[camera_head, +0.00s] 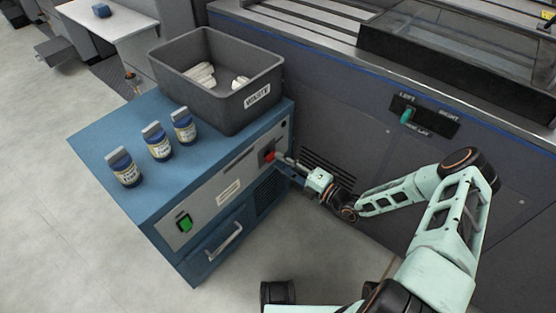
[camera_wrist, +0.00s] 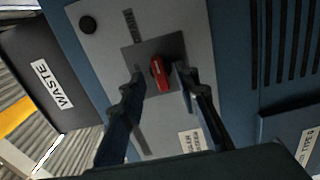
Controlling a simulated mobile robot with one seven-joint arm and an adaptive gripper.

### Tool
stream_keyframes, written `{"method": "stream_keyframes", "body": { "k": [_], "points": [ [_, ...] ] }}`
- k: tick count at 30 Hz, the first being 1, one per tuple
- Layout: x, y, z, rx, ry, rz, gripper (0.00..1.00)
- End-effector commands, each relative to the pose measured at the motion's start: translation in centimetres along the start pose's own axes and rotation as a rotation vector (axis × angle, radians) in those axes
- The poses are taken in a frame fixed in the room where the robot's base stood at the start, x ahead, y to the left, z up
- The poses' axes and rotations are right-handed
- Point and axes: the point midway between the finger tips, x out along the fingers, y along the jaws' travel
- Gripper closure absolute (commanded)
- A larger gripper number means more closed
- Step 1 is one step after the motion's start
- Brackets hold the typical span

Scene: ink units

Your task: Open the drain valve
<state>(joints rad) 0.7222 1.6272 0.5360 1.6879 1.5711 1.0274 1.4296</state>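The valve is a small red handle (camera_wrist: 158,72) on a dark square plate (camera_wrist: 142,54) on the cabinet's grey front panel. In the head view the red handle (camera_head: 269,156) shows at the panel's right end, partly hidden by my gripper (camera_head: 282,162). In the wrist view my gripper (camera_wrist: 160,76) is open, one finger to each side of the handle. There is a gap on the left and a narrower one on the right; I cannot tell if the right finger touches. The handle looks roughly upright in the wrist view.
The blue cabinet (camera_head: 105,165) carries a grey waste bin (camera_head: 225,105) and several labelled bottles (camera_head: 158,142). Its front has a green switch (camera_head: 185,223) and a drawer handle (camera_head: 224,238). A large grey machine (camera_head: 340,120) stands close behind my arm. The floor in front is clear.

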Motion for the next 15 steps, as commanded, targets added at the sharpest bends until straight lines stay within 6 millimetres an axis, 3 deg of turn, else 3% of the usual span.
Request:
{"method": "stream_keyframes", "body": {
  "k": [9,15],
  "points": [
    [-6.8,0.0,0.1,0.0,-0.002,-0.002,0.71],
    [-9.3,0.0,-0.1,0.002,0.0,-0.001,0.71]
  ]
}}
